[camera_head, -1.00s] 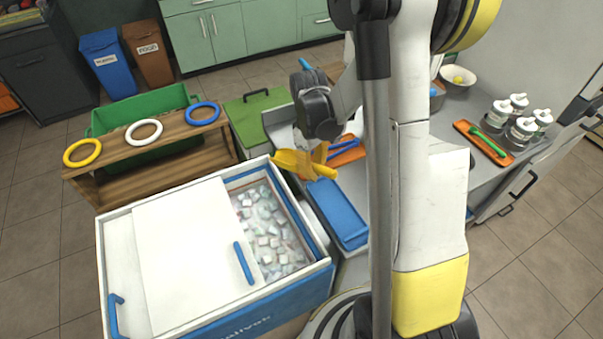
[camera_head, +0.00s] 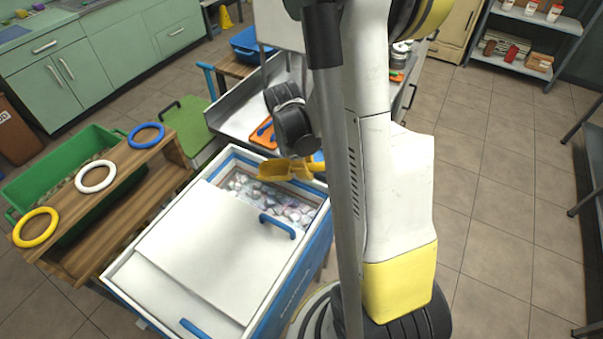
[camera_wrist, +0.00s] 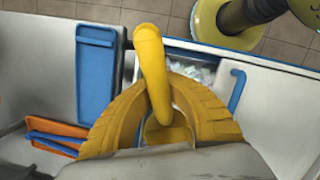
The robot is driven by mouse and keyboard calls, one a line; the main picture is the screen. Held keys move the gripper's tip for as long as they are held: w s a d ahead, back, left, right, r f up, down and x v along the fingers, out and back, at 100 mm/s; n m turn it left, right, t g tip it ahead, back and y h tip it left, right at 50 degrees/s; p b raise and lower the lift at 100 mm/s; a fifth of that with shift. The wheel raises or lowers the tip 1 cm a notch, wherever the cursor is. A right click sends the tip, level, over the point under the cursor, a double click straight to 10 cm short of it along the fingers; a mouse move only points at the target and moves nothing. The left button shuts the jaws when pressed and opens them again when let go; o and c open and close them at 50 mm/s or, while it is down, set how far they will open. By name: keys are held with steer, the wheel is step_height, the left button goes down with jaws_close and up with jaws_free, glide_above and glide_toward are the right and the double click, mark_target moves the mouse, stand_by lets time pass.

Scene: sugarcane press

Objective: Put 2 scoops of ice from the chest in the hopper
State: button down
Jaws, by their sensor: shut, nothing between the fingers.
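The ice chest (camera_head: 190,255) is white and blue, with its sliding white lid partly back. Ice (camera_head: 290,212) shows in the opening near its far end; in the wrist view some ice (camera_wrist: 190,70) is visible beyond the fingers. My gripper (camera_head: 306,169) is shut, above the chest's far edge. A yellow scoop (camera_head: 278,171) is at its fingers, over the edge of the ice opening; in the wrist view a long yellow part of it (camera_wrist: 152,65) sticks out past the fingers. Its grip is unclear, and I see no ice in it. I cannot identify the hopper.
A grey counter (camera_head: 240,115) lies behind the chest, with an orange tray (camera_head: 262,135). A blue tray (camera_wrist: 95,75) lies beside the chest. A wooden rack (camera_head: 120,205) with three rings stands left, beside a green bin (camera_head: 50,178). Floor is open at right.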

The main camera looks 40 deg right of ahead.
step_height(320, 180, down, 18)
steer(key=g+h+b, duration=0.2)
steer(key=b, duration=1.1)
steer(key=shift+w+a, duration=1.6)
steer(key=shift+w, duration=0.45)
steer(key=s+d+r+t+y+p, duration=0.1)
steer(key=r+p, duration=0.5)
steer(key=r, duration=0.2)
steer(key=s+d+r+t+y+p, duration=0.1)
steer(key=s+r+t+y+p, duration=0.1)
steer(key=r+p, duration=0.4)
steer(key=shift+d+r, duration=0.3)
steer(key=shift+r, duration=1.1)
